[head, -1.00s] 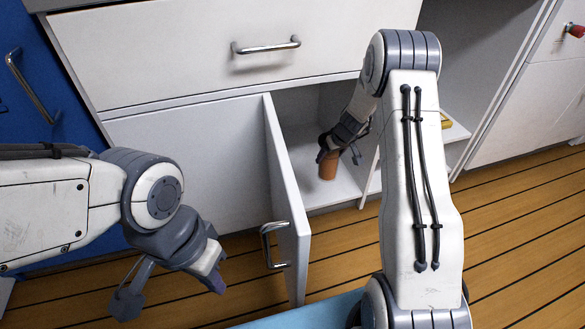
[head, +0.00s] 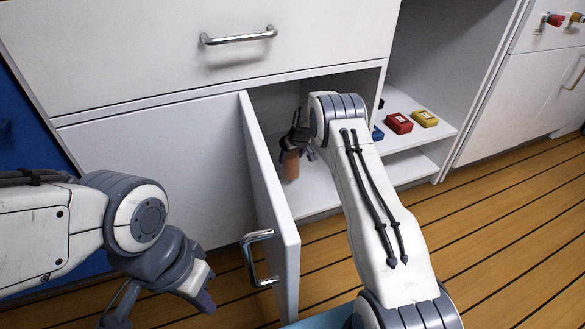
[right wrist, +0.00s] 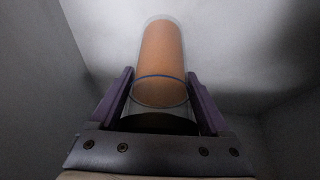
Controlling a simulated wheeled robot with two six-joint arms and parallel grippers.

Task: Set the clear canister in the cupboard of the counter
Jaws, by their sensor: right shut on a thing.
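The clear canister (head: 291,165), with orange-brown contents, is inside the open cupboard of the counter. My right gripper (head: 296,140) reaches into the cupboard and is shut on the canister. In the right wrist view the canister (right wrist: 160,75) lies between the two purple fingers of the right gripper (right wrist: 160,100). Whether its base touches the cupboard floor (head: 318,198) I cannot tell. The cupboard door (head: 268,190) stands open to the left of my right arm.
An open shelf to the right holds a red box (head: 398,123), a yellow box (head: 424,118) and a partly hidden blue one (head: 377,133). The door handle (head: 258,258) sticks out toward me. A drawer (head: 200,35) above is closed.

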